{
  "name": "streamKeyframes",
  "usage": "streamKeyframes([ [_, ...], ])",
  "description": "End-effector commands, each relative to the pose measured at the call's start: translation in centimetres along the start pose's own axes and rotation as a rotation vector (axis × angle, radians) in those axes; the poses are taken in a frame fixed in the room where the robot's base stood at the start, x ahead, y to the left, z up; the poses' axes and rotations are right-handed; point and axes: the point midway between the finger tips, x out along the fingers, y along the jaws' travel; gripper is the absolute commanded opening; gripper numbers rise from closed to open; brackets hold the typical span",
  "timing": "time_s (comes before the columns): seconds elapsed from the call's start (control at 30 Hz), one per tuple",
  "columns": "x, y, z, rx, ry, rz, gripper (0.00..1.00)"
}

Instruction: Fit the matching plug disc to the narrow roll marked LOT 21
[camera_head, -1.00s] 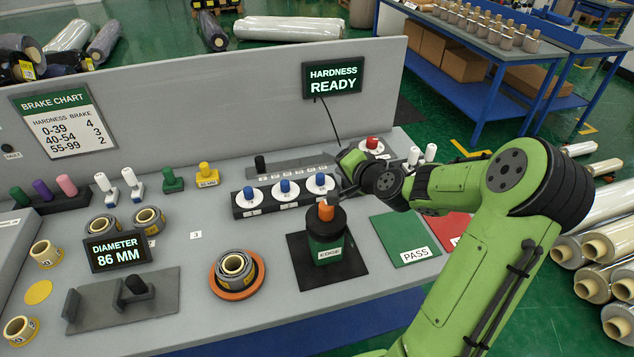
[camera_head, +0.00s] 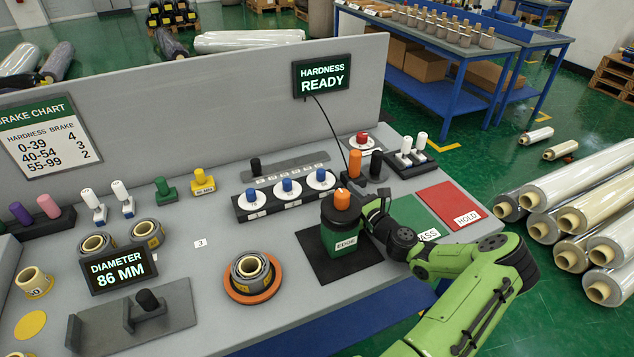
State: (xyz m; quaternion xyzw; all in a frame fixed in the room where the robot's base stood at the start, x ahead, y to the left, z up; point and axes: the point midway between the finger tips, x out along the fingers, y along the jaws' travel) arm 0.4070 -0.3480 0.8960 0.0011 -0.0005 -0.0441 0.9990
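No LOT 21 marking is readable. A grey narrow roll (camera_head: 252,272) lies on an orange round base (camera_head: 232,294) at the front middle. Two similar rolls (camera_head: 97,244) (camera_head: 148,233) stand behind the diameter display, and a cream core (camera_head: 35,282) is at far left. A flat yellow disc (camera_head: 30,324) lies at front left. I cannot tell which thing is the plug disc. Three white discs with blue knobs (camera_head: 287,186) sit in a black rack. My gripper (camera_head: 364,208) is close beside the green EDGE unit (camera_head: 340,240) with its orange knob (camera_head: 342,199); contact and finger opening are unclear.
The diameter display (camera_head: 118,270) reads 86 MM; the hardness display (camera_head: 321,77) reads READY. A grey stand (camera_head: 150,318) is at front left. Green PASS (camera_head: 415,215) and red HOLD (camera_head: 452,206) pads lie right, partly behind my arm. Bench is clear around the orange base.

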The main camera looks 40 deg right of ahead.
Motion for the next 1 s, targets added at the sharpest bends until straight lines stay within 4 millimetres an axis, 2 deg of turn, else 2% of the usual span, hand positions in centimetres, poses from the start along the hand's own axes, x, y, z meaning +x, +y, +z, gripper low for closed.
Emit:
streamKeyframes([
  [0.1,3.1,0.1,-0.2,-0.003,-0.001,0.003,0.57],
  [0.2,4.8,0.1,-0.2,-0.003,0.000,0.001,0.57],
  [0.37,6.7,0.2,-0.2,-0.002,0.000,0.002,0.57],
  [0.53,9.9,0.5,-0.1,-0.003,-0.001,0.000,0.57],
  [0.63,10.8,0.4,-0.1,-0.002,0.001,0.000,0.57],
  [0.83,10.9,0.4,0.0,-0.001,0.001,-0.001,0.57],
  [1.0,10.9,0.4,0.0,-0.002,0.001,0.000,0.31],
])
